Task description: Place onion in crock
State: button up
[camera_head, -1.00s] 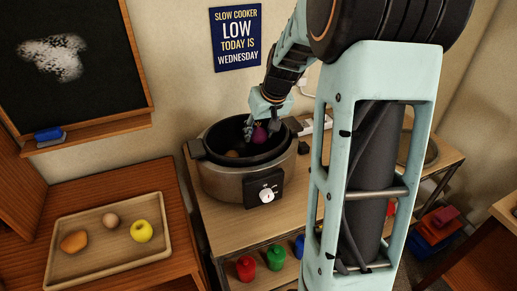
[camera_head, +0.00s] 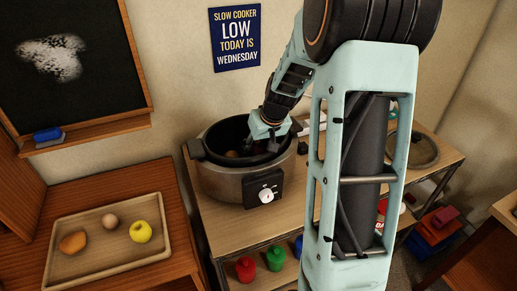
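The crock (camera_head: 222,183) is a slow cooker with a metallic body, a dark inner pot and a white dial on a black front panel. It stands on the wooden counter, uncovered. My gripper (camera_head: 267,146) reaches down into the right part of the pot. Its fingers are dark and partly hidden by the pot and its own body, so I cannot tell whether they are open or shut. The purple onion cannot be made out now. A brownish item (camera_head: 232,153) lies in the pot, left of my gripper.
A round glass lid (camera_head: 424,152) lies on the counter at right. Red and green containers (camera_head: 275,258) stand on the shelf below.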

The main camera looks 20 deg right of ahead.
jog(key=shift+s+r, duration=0.1)
jog(key=shift+r, duration=0.35)
jog(key=v, duration=1.1)
jog(key=shift+r, duration=0.2)
